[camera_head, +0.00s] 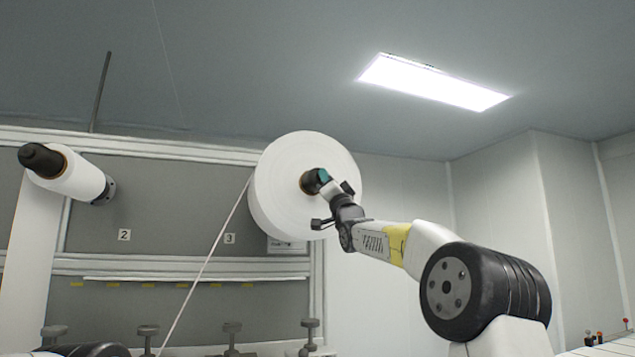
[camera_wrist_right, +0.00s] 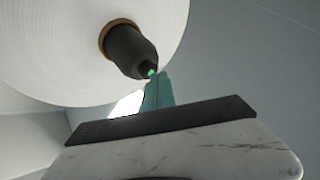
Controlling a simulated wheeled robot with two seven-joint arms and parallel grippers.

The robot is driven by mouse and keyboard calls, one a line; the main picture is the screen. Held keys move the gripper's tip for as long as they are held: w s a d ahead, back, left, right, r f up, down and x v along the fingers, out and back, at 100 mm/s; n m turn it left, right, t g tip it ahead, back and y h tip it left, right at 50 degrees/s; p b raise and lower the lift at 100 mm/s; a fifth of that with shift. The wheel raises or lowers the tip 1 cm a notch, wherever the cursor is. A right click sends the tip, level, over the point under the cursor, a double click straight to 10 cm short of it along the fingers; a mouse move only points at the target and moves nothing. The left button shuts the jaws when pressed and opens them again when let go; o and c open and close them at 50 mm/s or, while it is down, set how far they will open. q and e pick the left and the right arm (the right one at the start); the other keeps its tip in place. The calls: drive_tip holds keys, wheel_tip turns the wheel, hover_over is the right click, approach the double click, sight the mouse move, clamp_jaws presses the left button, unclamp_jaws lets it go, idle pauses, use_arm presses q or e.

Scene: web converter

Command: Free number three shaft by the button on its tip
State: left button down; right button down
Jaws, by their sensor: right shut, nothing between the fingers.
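The number three shaft (camera_head: 310,182) is dark and pokes out of the middle of a large white roll (camera_head: 280,205), above the "3" label (camera_head: 230,239). In the right wrist view the shaft (camera_wrist_right: 128,48) comes out of a brown core in the roll (camera_wrist_right: 50,50). A small green spot, the button (camera_wrist_right: 151,73), shows on its tip. My right gripper (camera_head: 325,176) is at the shaft's tip. Its teal fingers (camera_wrist_right: 158,90) are shut and empty, right at the green button; I cannot tell whether they touch it. My left gripper is not in view.
A smaller white roll (camera_head: 75,178) on another dark-tipped shaft (camera_head: 40,158) is at the left. The "2" label (camera_head: 124,235) is on the grey panel. A thin white web strand (camera_head: 208,258) runs down from the big roll. Several knobs (camera_head: 232,327) line the bottom.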

drive_tip(key=shift+w, duration=0.15)
idle(0.4)
drive_tip(key=shift+w+a, duration=0.15)
drive_tip(key=shift+w, duration=0.15)
drive_tip(key=shift+s, duration=0.4)
idle(0.3)
drive_tip(key=s+d, duration=0.1)
drive_tip(key=s, duration=0.5)
drive_tip(key=shift+d, duration=0.4)
